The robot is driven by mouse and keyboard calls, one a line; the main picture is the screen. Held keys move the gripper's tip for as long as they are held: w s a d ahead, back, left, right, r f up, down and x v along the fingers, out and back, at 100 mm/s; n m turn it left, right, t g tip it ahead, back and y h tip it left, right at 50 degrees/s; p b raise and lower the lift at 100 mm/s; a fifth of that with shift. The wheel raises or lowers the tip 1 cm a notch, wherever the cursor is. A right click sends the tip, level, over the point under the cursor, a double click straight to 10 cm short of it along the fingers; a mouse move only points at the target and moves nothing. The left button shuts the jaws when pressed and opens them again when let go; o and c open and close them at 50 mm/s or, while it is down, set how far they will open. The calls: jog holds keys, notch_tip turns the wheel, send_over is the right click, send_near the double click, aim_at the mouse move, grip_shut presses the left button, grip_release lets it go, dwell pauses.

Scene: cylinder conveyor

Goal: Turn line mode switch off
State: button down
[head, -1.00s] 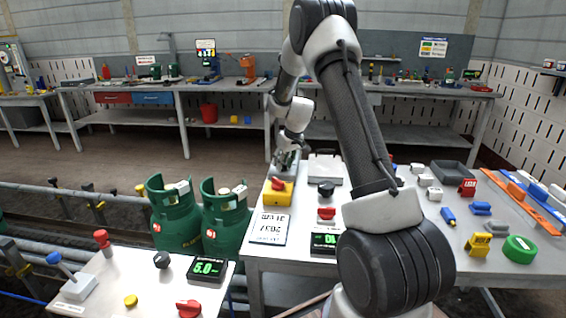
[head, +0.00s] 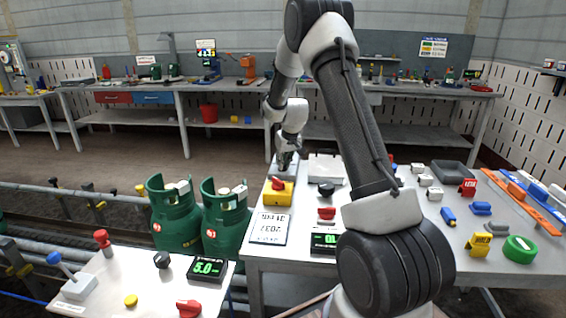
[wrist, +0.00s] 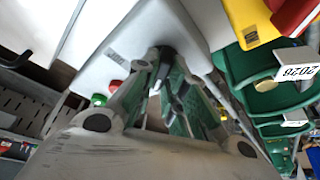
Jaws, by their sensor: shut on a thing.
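A light grey box (wrist: 140,45) fills the upper middle of the wrist view, with a dark lever (wrist: 166,52) standing on it. It looks like the line mode switch, but its label is too small to read. In the head view the box (head: 281,172) is at the far left corner of the middle table. My gripper (wrist: 168,88) is shut on the dark lever, which is partly hidden between the fingers. In the head view my gripper (head: 285,160) points down at the box, hiding most of the lever.
A yellow box with a red knob (head: 278,184) stands just in front of the switch box. A black knob (head: 326,188) is to the right. Green gas cylinders (head: 175,225) stand left of the table. Red and green buttons (wrist: 115,87) show beside my fingers.

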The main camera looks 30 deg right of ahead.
jog(key=m+h, duration=0.1)
jog(key=m, duration=0.2)
jog(key=m+g+h, duration=0.1)
jog(key=m, duration=0.2)
jog(key=shift+m, duration=0.3)
dwell(0.4)
jog(key=c, duration=1.5)
grip_release()
jog(key=shift+a, duration=0.1)
jog(key=shift+r+h, duration=0.1)
jog(key=shift+h, duration=0.2)
jog(key=v, duration=1.1)
jog(key=shift+s+r, duration=0.25)
jog(key=shift+r, duration=0.05)
